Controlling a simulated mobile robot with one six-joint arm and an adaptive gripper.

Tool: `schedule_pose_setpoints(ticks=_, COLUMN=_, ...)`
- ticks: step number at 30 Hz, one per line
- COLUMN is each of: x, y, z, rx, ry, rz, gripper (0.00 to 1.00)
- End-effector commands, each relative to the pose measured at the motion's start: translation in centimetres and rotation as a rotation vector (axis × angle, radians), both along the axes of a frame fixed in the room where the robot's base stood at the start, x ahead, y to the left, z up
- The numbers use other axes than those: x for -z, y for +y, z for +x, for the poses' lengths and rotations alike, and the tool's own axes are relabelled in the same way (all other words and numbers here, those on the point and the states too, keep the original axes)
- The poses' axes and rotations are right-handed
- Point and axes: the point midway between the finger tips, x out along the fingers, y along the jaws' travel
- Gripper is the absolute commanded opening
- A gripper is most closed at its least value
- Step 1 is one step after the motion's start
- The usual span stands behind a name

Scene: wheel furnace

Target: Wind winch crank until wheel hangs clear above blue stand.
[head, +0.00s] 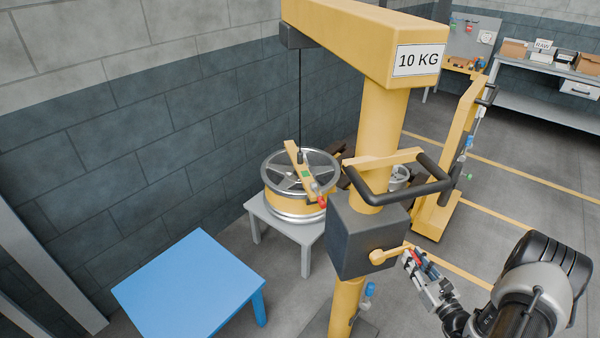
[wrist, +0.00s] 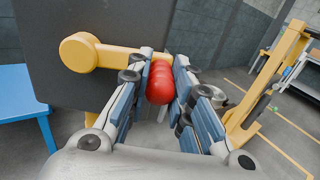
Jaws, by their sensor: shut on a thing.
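The winch is a dark box (head: 350,240) on the yellow crane column. Its yellow crank arm (head: 386,254) points to the right from its hub and also shows in the wrist view (wrist: 112,57). My gripper (head: 420,264) is shut on the crank's red handle (wrist: 160,84), which lies between the fingers. The silver wheel (head: 289,175) sits over the grey stand (head: 263,218), under a yellow lifting bar (head: 297,165) and the dark cable (head: 300,95). Whether wheel and grey stand touch is hard to tell. The blue stand (head: 188,285) is empty, left of the crane.
The yellow crane boom (head: 350,35) carries a 10 KG sign. A black push handle (head: 405,190) sticks out above the winch box. Another yellow frame (head: 445,170) stands behind it. A brick wall (head: 150,125) closes off the left; open floor lies to the right.

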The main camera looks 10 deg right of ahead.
Motion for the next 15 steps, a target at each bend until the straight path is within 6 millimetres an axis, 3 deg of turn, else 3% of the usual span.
schedule_pose_setpoints(ticks=7, x=0.8, y=0.4, z=-0.1, rx=-0.007, ry=0.006, rz=0.003, gripper=0.0)
schedule_pose_setpoints(ticks=15, x=4.1, y=1.3, z=-0.2, rx=-0.008, ry=0.009, rz=0.006, gripper=0.0)
